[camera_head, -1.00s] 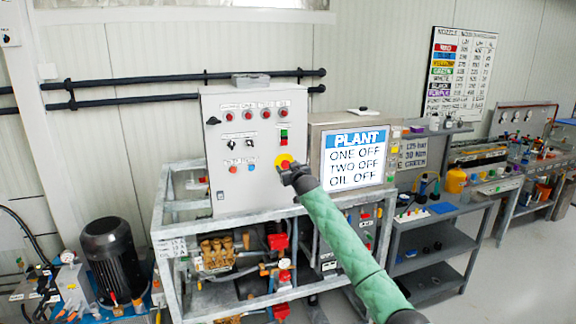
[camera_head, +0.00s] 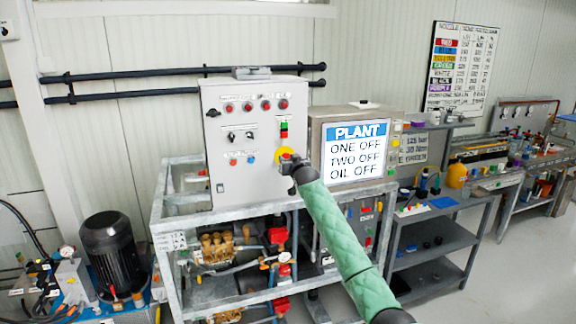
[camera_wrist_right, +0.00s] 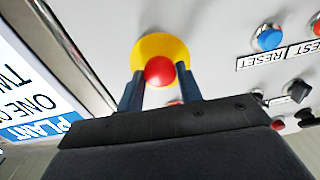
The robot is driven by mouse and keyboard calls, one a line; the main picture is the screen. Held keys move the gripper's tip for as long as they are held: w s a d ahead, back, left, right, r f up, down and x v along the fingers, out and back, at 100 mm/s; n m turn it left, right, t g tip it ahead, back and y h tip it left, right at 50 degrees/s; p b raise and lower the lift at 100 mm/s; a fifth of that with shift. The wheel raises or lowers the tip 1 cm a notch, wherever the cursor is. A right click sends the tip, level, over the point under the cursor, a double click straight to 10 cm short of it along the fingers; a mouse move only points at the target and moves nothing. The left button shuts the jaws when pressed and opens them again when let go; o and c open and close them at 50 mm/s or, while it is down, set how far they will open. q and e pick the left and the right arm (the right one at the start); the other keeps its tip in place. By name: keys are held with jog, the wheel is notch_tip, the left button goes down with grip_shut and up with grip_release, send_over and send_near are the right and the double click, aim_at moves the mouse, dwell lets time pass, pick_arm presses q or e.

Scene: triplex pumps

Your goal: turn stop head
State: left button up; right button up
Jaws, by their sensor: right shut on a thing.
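The stop head is a red mushroom button (camera_wrist_right: 160,71) on a round yellow plate (camera_wrist_right: 158,46), seen in the right wrist view at the top middle. In the head view the yellow plate (camera_head: 281,152) shows at the lower right of the grey control panel (camera_head: 235,190). My right gripper (camera_wrist_right: 160,90) has one dark finger on each side of the red head and is shut on it. In the head view my right gripper (camera_head: 287,162) hides most of the head. My left gripper is not in view.
A screen (camera_head: 356,150) reading PLANT, ONE OFF, TWO OFF, OIL OFF stands just right of the panel. A blue RESET button (camera_wrist_right: 268,38) and a black selector knob (camera_wrist_right: 297,91) are near in the wrist view. A metal pump frame (camera_head: 180,222) stands below.

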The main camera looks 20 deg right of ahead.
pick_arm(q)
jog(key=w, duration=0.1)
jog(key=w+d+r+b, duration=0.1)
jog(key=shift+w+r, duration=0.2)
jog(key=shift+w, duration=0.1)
pick_arm(e)
jog(key=m, duration=0.2)
jog(key=shift+m, duration=0.4)
jog(key=o, duration=1)
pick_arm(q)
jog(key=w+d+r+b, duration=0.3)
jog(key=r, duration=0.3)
pick_arm(e)
jog(key=s, duration=0.7)
jog(key=shift+s+d, duration=0.15)
jog(key=shift+s, duration=0.2)
